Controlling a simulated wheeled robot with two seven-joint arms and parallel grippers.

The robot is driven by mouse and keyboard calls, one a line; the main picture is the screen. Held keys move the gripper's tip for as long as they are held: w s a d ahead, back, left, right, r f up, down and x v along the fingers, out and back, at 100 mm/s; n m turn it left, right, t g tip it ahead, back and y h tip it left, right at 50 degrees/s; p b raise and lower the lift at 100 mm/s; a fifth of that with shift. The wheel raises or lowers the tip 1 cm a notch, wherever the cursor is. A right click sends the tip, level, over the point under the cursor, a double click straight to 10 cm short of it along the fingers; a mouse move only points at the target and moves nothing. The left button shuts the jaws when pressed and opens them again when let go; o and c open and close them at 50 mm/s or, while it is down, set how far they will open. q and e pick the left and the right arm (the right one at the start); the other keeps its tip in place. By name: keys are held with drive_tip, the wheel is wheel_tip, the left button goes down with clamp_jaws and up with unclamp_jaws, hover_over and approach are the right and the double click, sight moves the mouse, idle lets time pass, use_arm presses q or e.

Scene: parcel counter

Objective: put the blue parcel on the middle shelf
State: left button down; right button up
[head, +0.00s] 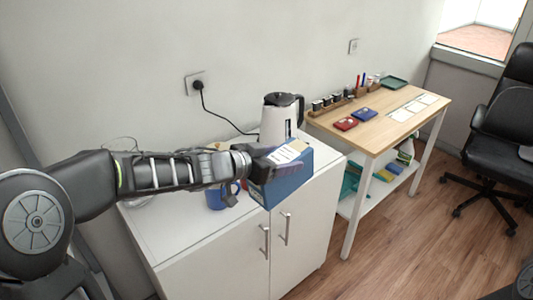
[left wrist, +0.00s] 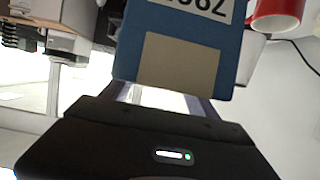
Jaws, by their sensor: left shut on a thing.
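The blue parcel (head: 288,188) is a box with a pale label on top, held over the right part of the white cabinet in the head view. My left gripper (head: 272,166) is shut on it, and the dark fingers cover part of its near left side. In the left wrist view the parcel (left wrist: 182,28) fills the top middle, with a white label of partly cut-off digits and a tan patch. Whether the parcel touches the cabinet top is hard to tell. I cannot make out a middle shelf in either view. My right gripper is not in view.
A blue mug (head: 218,196) and a kettle (head: 277,120) stand on the white cabinet (head: 178,238) close to the parcel. A wooden table (head: 372,125) with small items and a lower shelf stands to the right. A black chair (head: 505,125) is at far right; the floor before the table is clear.

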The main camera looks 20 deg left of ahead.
sight(295, 187)
use_arm(q)
drive_tip(key=shift+n+t+y, duration=0.3)
drive_tip(key=shift+n+y, duration=0.2)
drive_tip(key=shift+y, duration=0.1)
drive_tip(key=d+f, duration=0.2)
drive_tip(key=f, duration=0.1)
drive_tip(key=d+f, duration=0.1)
drive_tip(key=shift+w+d+f, duration=0.15)
drive_tip(key=shift+w+f, duration=0.1)
drive_tip(key=shift+w, duration=0.15)
drive_tip(key=shift+n+y, duration=0.6)
drive_tip(key=shift+y, duration=0.1)
drive_tip(key=f, duration=0.4)
drive_tip(key=shift+d+f, duration=0.2)
drive_tip(key=s+a+f+n+t+y, duration=0.1)
drive_tip(key=s+a+f+n+y, duration=0.1)
drive_tip(key=f, duration=0.7)
drive_tip(key=shift+s+a+n+y, duration=0.35)
drive_tip(key=shift+a+n+y, duration=0.45)
drive_tip(key=shift+a+y, duration=0.35)
drive_tip(key=shift+f, duration=0.1)
